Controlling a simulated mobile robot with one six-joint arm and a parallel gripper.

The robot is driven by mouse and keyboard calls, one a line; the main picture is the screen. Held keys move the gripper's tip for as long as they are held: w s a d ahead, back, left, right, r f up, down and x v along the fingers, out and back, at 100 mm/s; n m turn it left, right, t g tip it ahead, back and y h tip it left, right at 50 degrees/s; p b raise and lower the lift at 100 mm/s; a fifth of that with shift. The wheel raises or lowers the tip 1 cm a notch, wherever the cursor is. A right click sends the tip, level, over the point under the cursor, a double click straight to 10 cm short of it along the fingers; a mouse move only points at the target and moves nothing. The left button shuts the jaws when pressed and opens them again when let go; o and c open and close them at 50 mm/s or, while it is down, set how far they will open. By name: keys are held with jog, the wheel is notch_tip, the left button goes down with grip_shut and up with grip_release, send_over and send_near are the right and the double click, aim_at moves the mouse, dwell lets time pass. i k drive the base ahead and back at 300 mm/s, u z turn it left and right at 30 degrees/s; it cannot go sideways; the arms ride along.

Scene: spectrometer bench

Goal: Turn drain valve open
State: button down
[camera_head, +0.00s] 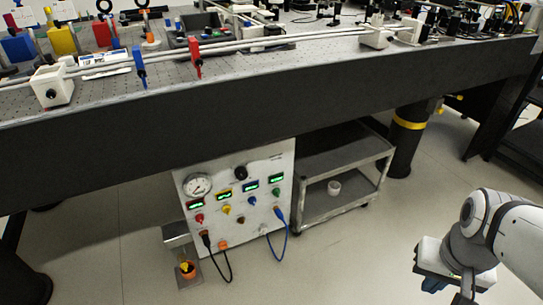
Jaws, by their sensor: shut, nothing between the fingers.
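A white control panel (252,195) stands on the floor under the bench, with a round gauge (198,185), small green displays and several coloured knobs. A small grey stand (178,240) at its lower left holds an orange and yellow fitting (186,268). I cannot tell for sure which of these parts is the drain valve, or its position. My gripper (449,291) is at the lower right, pointing down, shut and empty. It is well apart from the panel, and its fingertips are small and partly cut off.
The dark bench edge (250,95) overhangs the panel. A grey cart (343,168) with a white cup (334,187) stands right of the panel. Black and blue cables (285,238) hang at the panel's front. A dark bench leg (406,140) stands farther right. Open floor (350,260) lies between panel and gripper.

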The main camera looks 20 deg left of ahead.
aim_at(184, 266)
jog(key=z, duration=0.35)
jog(key=k, duration=0.95)
jog(key=u, duration=1.9)
jog(key=i, duration=1)
jog(key=u, duration=0.05)
